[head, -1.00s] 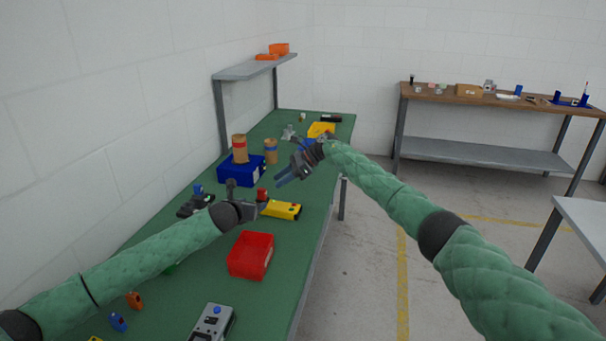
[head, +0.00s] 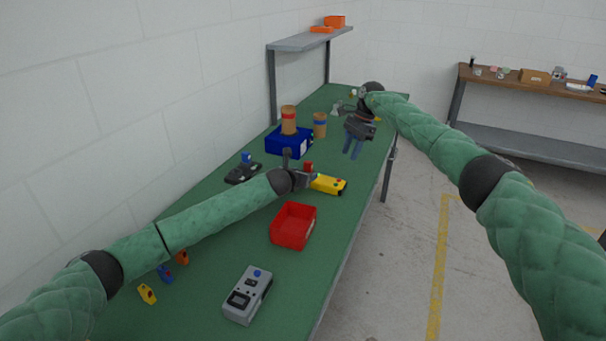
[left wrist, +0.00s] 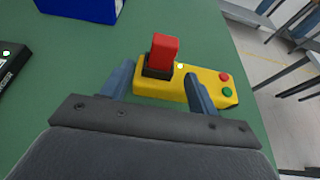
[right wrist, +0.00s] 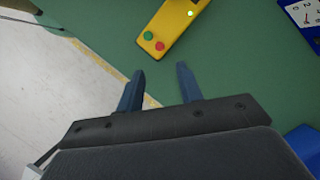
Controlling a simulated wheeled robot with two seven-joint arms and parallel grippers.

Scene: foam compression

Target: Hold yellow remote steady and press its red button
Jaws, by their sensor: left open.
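The yellow remote (head: 328,184) lies on the green table in front of my left gripper (head: 305,178). In the left wrist view the remote (left wrist: 205,90) has a red block-like part (left wrist: 163,50) on a dark base at one end, and a red button (left wrist: 224,77) and a green button (left wrist: 227,92) at the other. In the right wrist view the remote's button end (right wrist: 155,38) lies ahead of my right gripper (right wrist: 158,85), which is open and empty above the table edge.
A red bin (head: 293,226) stands near the remote, with a grey device (head: 248,295) in front. A blue bin (head: 288,143) and cardboard-coloured cylinders (head: 320,125) are farther back. A black item (head: 243,173) lies left. Table is clear right of the remote.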

